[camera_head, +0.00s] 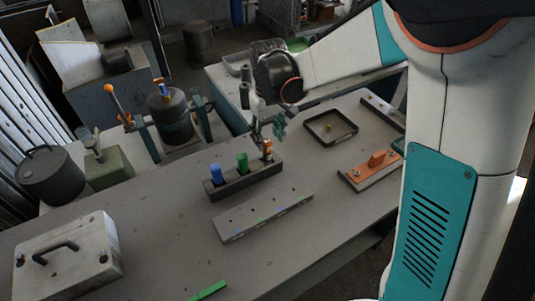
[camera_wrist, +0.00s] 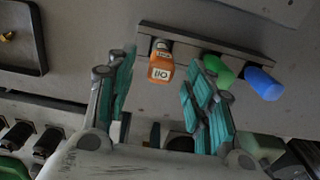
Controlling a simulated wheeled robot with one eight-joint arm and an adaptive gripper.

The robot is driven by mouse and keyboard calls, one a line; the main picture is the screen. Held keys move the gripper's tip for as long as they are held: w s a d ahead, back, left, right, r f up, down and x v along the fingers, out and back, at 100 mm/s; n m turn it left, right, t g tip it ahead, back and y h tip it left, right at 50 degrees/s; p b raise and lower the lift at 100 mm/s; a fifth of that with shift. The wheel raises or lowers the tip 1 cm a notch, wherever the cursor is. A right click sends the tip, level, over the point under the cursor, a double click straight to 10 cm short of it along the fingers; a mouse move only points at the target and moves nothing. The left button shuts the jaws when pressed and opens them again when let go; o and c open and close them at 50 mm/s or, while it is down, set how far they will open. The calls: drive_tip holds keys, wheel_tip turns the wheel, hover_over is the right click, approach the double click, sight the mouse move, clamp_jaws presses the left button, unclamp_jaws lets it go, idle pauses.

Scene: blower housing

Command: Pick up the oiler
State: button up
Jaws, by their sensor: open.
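The oiler (camera_wrist: 161,68) is a small orange bottle with a white label reading "OIL". It stands in an end slot of a dark rack (camera_wrist: 218,46), which also shows in the head view (camera_head: 247,183). In the head view the oiler (camera_head: 267,150) is at the rack's right end, partly covered by my gripper. My gripper (camera_head: 268,132) is open, just above and beside it. In the wrist view the teal fingers of my gripper (camera_wrist: 160,80) lie on either side of the oiler, with gaps visible. I cannot tell how deep they reach around it.
A green bottle (camera_head: 242,162) and a blue one (camera_head: 215,173) share the rack. A flat grey bar (camera_head: 263,217) lies in front. A shallow black tray (camera_head: 330,143) and an orange-handled block (camera_head: 375,166) are to the right. A metal box (camera_head: 70,259) stands at the left.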

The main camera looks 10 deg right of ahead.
sight(267, 151)
wheel_tip(267, 151, down, 7)
drive_tip(key=shift+w+a+f+b, duration=0.1)
drive_tip(key=shift+f+b, duration=0.05)
drive_tip(key=shift+b, duration=1)
clamp_jaws()
